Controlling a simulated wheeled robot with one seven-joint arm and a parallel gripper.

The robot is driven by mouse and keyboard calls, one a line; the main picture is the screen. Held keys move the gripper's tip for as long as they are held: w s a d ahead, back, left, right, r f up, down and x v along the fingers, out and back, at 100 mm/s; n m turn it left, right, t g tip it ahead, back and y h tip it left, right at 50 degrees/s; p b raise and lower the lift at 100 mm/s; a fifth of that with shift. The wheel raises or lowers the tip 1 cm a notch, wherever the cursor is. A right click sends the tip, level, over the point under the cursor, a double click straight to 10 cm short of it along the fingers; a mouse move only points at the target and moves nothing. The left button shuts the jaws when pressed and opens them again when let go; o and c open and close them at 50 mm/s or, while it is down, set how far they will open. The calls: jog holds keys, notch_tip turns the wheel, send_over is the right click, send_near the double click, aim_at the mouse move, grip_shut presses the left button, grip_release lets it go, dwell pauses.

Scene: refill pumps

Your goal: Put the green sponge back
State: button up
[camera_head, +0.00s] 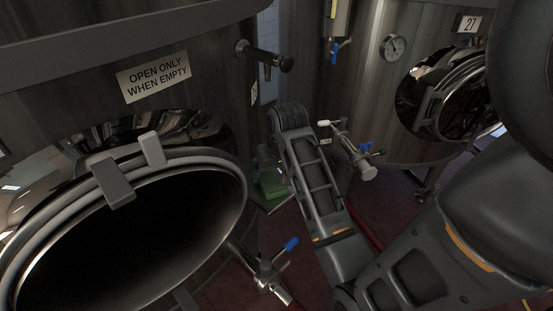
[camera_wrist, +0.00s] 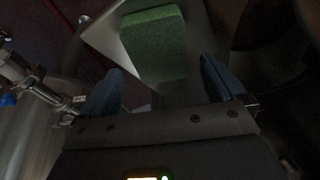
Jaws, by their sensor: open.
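The green sponge (camera_wrist: 153,42) is a flat block in the wrist view, at the top centre, just beyond my fingertips. A pale flat surface (camera_wrist: 108,41) shows beside and beneath it. In the head view the sponge (camera_head: 272,184) shows dimly between the tanks, left of my arm. My gripper (camera_wrist: 162,76) is open, with one dark blue finger on each side and the sponge's near edge roughly between the tips. I see no contact; whether the sponge is within the jaws is hard to tell. In the head view my arm hides the fingers.
A large left tank has an open round hatch (camera_head: 130,158) and a valve with a blue handle (camera_head: 291,244). Another blue-handled valve (camera_head: 365,148) is close right of my arm. A right tank (camera_head: 383,75) carries a gauge (camera_head: 393,47). The gap between tanks is narrow.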

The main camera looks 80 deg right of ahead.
jog(key=v, duration=0.8)
jog(key=shift+r, duration=0.25)
